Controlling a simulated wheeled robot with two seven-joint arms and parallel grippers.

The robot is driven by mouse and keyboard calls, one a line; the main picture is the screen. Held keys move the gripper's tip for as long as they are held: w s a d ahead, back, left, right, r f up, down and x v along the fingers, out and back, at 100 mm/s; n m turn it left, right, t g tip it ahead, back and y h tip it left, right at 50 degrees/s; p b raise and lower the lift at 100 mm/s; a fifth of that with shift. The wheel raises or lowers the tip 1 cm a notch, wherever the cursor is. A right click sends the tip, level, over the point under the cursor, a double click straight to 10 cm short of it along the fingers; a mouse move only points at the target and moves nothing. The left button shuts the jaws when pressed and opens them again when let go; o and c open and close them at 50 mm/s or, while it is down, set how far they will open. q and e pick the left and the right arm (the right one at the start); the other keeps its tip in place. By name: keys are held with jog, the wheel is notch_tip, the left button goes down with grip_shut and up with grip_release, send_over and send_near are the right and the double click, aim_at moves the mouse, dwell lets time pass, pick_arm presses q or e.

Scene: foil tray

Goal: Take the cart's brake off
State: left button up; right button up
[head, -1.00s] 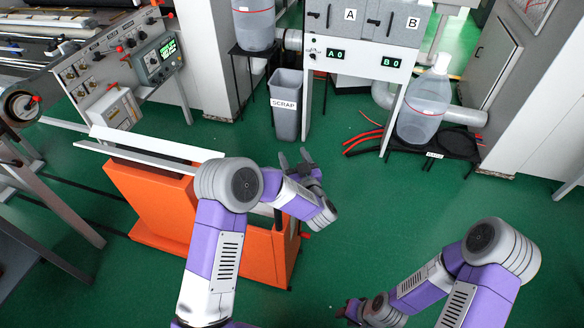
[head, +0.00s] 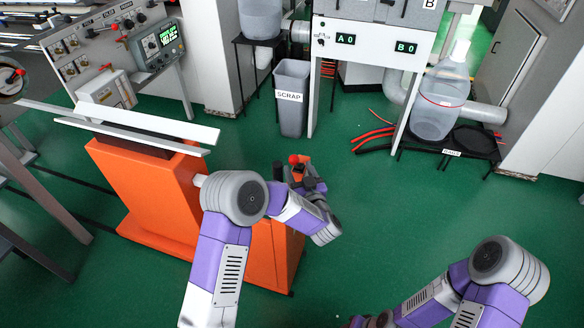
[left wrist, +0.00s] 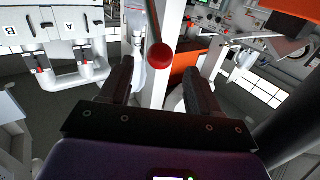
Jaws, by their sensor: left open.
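The cart (head: 145,190) is an orange body with long pale bars on top, standing on the green floor left of centre in the head view. A red ball knob (head: 293,159) shows at its right end, by my left gripper (head: 292,173). In the left wrist view the red knob (left wrist: 160,57) appears between and just beyond the open fingers of my left gripper (left wrist: 159,76), on a pale post. No contact with the knob is visible. My left forearm hides part of the cart. My right gripper (head: 360,321) is mostly cut off at the bottom edge.
A grey scrap bin (head: 292,115) stands behind the cart, with a white frame and a large clear bottle (head: 440,105) to the right. Red hoses (head: 372,140) lie on the floor there. A control panel (head: 110,50) is at the back left. The floor right of the cart is clear.

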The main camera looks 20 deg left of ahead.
aim_at(294, 162)
pick_arm(q)
jog(key=b+x, duration=0.2)
jog(key=x, duration=0.5)
jog(key=shift+w+a+f, duration=0.15)
jog(key=shift+w, duration=0.1)
grip_shut()
